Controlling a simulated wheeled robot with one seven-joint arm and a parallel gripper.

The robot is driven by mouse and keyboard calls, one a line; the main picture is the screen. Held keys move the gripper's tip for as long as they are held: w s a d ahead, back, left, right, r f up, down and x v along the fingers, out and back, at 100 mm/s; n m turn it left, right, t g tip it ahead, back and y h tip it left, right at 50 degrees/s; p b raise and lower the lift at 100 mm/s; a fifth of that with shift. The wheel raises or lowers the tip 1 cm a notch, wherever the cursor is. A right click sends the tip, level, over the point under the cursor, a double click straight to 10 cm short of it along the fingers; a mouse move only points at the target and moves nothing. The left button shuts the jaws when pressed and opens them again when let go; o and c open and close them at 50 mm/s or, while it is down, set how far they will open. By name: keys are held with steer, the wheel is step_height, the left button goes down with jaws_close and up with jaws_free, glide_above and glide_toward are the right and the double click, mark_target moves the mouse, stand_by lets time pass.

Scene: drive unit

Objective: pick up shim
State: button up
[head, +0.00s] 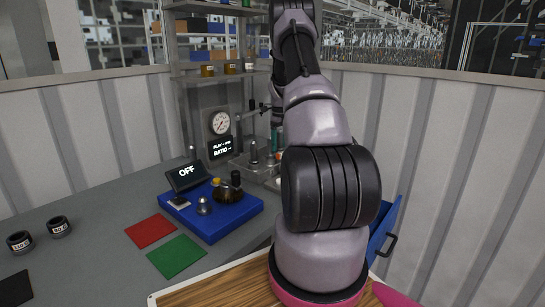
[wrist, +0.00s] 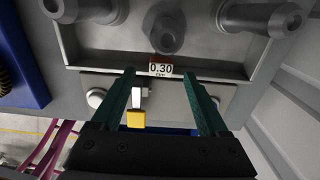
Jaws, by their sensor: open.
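My gripper (wrist: 160,78) is open, with its two green fingers apart and nothing seen between the tips. Just beyond the tips, in the wrist view, a small tag (wrist: 161,69) reading 0.30 mm, with an orange-brown upper edge, sits at the front edge of a grey tray (wrist: 90,61). A dark grey post (wrist: 166,35) stands behind the tag. I cannot tell whether the tag is on the shim itself; no other shim is clearly visible. In the head view my arm hides most of the gripper and part of the tray (head: 240,162).
Grey posts stand left (wrist: 95,8) and right (wrist: 262,18) in the tray. A white and yellow piece (wrist: 136,118) shows by the left finger. A blue fixture (head: 225,222) stands left on the bench. A blue drawer (head: 384,232) juts out at right. A dial gauge (head: 220,122) stands behind.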

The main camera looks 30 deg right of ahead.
mark_target(280, 152)
step_height(280, 152, down, 3)
jaws_close()
steer(key=shift+w+r, duration=0.1)
